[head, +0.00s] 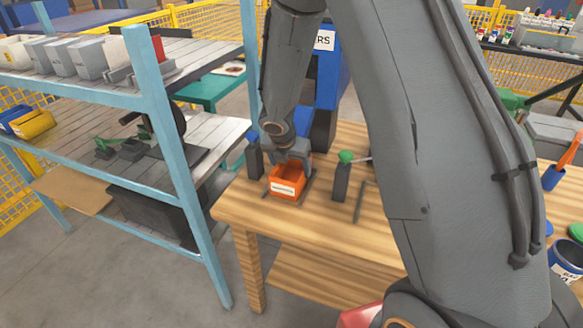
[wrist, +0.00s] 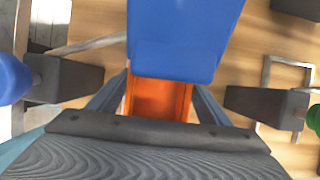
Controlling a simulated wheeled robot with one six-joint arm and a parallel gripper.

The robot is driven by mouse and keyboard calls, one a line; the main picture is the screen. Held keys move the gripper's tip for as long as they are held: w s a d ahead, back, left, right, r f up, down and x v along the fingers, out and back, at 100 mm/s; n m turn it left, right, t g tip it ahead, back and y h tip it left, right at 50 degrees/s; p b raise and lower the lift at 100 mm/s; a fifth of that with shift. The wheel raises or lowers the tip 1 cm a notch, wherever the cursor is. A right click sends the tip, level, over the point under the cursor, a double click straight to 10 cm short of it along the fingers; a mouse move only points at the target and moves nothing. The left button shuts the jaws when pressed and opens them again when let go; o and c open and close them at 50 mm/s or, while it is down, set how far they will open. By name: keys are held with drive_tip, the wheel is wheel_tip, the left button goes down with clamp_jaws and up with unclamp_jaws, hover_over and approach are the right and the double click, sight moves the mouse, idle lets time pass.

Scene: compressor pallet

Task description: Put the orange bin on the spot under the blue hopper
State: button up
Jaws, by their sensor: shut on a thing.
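The orange bin (head: 286,183), with a white label on its front, is at the table's left end, between two dark posts. It looks upright; I cannot tell whether its base touches the table. My gripper (head: 291,158) is at the bin's far side; in the wrist view its two fingers (wrist: 160,90) are against either side of the bin (wrist: 158,100), shut on it. The blue hopper (head: 328,75) rises behind the bin, partly hidden by my arm. In the wrist view the hopper (wrist: 185,35) covers part of the bin. The spot under it is largely hidden.
A dark post (head: 255,161) stands left of the bin; another (head: 341,183) with a green knob (head: 346,156) stands right. A grey outline (wrist: 265,85) lies on the wooden table (head: 330,225) farther right. A blue-framed shelf (head: 165,120) stands close on the left.

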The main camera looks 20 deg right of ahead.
drive_tip(key=o, duration=1.1)
drive_tip(key=shift+f, duration=0.1)
drive_tip(key=shift+r, duration=0.3)
drive_tip(key=v, duration=1.2)
drive_tip(key=s+d+r+m+g+y, duration=0.1)
drive_tip(key=s+d+m+g+y, duration=0.1)
drive_tip(key=s+m, duration=1.9)
drive_tip(key=shift+s+d+m+y, duration=0.15)
drive_tip(key=shift+d+m+y, duration=0.25)
drive_tip(key=shift+m, duration=3.5)
